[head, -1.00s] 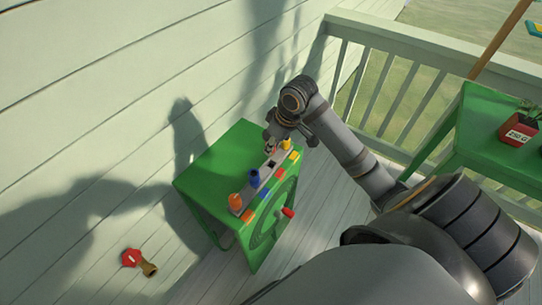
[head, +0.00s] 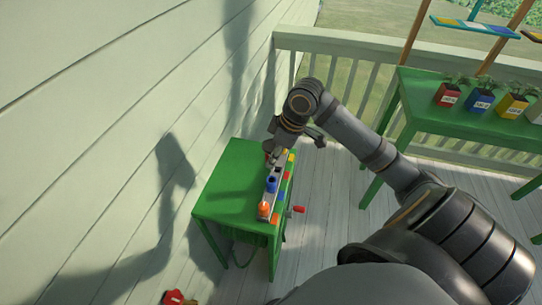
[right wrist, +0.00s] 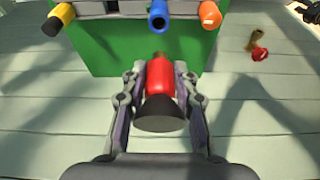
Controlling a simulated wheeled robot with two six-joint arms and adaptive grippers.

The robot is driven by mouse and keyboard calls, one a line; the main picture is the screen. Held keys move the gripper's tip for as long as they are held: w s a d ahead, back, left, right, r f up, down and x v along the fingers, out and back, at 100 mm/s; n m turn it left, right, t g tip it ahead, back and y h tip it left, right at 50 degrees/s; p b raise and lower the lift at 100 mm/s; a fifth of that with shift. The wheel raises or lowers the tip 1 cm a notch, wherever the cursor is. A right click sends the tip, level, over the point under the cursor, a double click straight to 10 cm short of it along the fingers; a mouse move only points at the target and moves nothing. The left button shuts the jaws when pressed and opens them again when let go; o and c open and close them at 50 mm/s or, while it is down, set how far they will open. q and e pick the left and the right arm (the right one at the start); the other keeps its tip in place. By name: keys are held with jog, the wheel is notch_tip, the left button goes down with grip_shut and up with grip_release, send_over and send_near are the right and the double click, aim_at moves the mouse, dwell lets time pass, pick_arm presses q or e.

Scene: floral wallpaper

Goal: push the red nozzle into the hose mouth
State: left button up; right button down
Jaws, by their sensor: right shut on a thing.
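My right gripper (right wrist: 160,95) is shut on the red nozzle (right wrist: 160,83), its fingers on either side of the red body. The nozzle's dark flared end faces the wrist camera and its brownish tip points towards the green stand. In the head view my right gripper (head: 272,150) is over the far end of the rack on the green stand (head: 228,190), and the nozzle is mostly hidden. I cannot make out the hose mouth. My left gripper is not in view.
The rack holds a yellow nozzle (right wrist: 60,17), a blue nozzle (right wrist: 158,16) and an orange nozzle (right wrist: 210,14), with a gap between yellow and blue. A red-handled brass piece (right wrist: 258,52) lies on the deck. A green table (head: 440,103) with plant pots stands at right.

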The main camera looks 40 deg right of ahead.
jog(key=shift+d, duration=0.25)
jog(key=shift+r+p, duration=0.15)
jog(key=shift+p, duration=0.5)
notch_tip(320, 180, down, 6)
jog(key=b, duration=0.3)
jog(key=shift+b, duration=0.3)
pick_arm(q)
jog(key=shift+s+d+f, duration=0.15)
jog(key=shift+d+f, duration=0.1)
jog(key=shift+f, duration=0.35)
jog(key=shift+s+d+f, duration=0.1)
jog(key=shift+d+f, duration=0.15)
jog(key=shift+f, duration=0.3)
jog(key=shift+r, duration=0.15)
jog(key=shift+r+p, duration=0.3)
jog(key=shift+p, duration=0.2)
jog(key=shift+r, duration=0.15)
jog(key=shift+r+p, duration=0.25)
jog(key=shift+p, duration=0.1)
